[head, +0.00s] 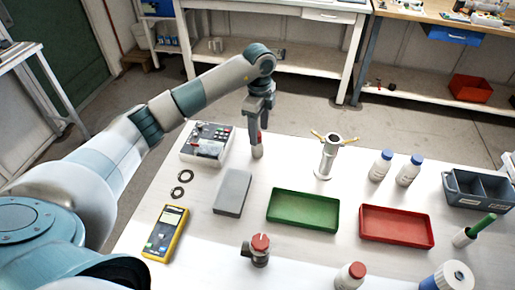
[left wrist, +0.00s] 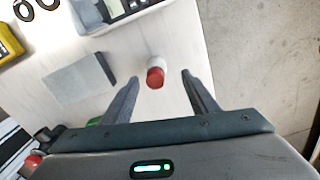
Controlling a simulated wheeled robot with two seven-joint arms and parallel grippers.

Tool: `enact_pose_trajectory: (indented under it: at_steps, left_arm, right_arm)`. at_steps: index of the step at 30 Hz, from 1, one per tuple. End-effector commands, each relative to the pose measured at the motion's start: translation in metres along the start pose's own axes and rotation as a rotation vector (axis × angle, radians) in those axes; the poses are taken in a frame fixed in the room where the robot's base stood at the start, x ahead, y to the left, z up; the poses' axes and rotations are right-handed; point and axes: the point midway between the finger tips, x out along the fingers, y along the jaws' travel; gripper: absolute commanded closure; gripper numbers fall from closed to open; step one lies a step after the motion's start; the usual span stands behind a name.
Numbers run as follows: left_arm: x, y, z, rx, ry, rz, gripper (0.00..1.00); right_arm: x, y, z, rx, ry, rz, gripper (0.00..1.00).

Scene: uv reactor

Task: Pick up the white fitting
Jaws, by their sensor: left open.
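A small white fitting with a red top (left wrist: 155,76) stands on the table and shows between and beyond the fingertips in the left wrist view. My right gripper is not in view.
A pale upright stand with yellow wings (head: 325,157) is to the right. A control box (head: 207,144) is to the left. A grey block (head: 232,191), green tray (head: 303,210) and red tray (head: 397,226) lie nearer. White bottles (head: 380,166) stand farther right.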

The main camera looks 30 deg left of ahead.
Motion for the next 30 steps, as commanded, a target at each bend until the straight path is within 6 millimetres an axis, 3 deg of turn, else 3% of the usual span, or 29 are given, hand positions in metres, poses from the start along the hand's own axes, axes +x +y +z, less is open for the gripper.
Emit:
enact_pose_trajectory:
  at_steps: [9, 15, 30]
  left_arm:
    - [0.026, 0.009, 0.002, -0.001, 0.000, 0.004, 0.46]
    - [0.047, 0.008, 0.002, 0.000, 0.000, 0.002, 0.46]
    - [0.050, 0.007, 0.002, 0.000, 0.000, 0.000, 0.46]
  right_arm:
    - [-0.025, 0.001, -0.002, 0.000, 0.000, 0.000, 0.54]
    - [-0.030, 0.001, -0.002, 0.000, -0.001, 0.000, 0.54]
    - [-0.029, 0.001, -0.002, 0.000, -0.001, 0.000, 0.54]
